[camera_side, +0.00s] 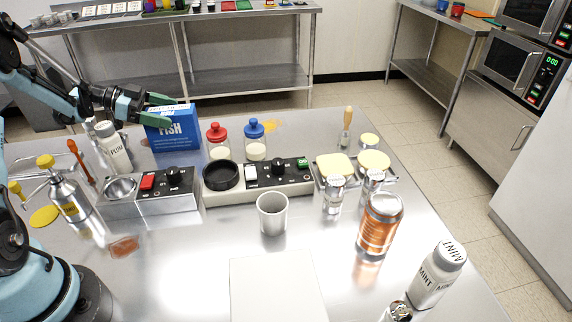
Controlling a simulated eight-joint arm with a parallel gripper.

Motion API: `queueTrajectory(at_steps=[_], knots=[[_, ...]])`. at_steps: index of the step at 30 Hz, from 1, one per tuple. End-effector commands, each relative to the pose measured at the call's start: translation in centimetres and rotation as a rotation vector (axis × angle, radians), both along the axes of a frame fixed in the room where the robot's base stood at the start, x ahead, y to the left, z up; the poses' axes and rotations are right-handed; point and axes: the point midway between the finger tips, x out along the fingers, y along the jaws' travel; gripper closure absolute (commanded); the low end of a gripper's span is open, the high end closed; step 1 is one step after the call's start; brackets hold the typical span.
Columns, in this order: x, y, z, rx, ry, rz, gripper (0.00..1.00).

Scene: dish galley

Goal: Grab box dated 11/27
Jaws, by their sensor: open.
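A blue box (173,132) marked FISH stands upright at the back left of the steel table. A white label (170,107) lies along its top edge; its writing is too small to read, so I cannot tell the date. My gripper (158,108) comes in from the left at the box's top left. Its green-tipped fingers are open, one toward the back and one in front of the box's upper left part. I cannot tell whether either finger touches the box. No other box of this kind shows on the table.
A white FLUM-lettered shaker (115,148) stands just left of the box. Red-lidded (217,140) and blue-lidded (255,140) jars stand to its right. A control unit (170,190) with knob is in front. A grey cup (272,213), orange can (380,225) and MINT bottle (437,277) stand nearer.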

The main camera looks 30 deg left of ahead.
Motion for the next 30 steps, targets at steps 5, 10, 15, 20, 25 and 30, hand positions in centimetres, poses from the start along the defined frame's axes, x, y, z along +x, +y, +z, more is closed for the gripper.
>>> queueTrajectory(at_steps=[5, 10, 15, 20, 25, 30], knots=[[-0.02, 0.04, 0.02, 0.000, 0.000, 0.000, 0.30], [-0.04, 0.04, 0.02, 0.000, 0.000, 0.000, 0.56], [-0.04, 0.05, 0.03, 0.000, 0.000, 0.000, 0.82], [-0.05, 0.05, 0.04, 0.000, 0.000, 0.000, 1.00], [-0.04, 0.04, 0.11, -0.001, -0.002, 0.000, 1.00], [-0.02, 0.05, 0.72, -0.001, -0.002, 0.000, 1.00]])
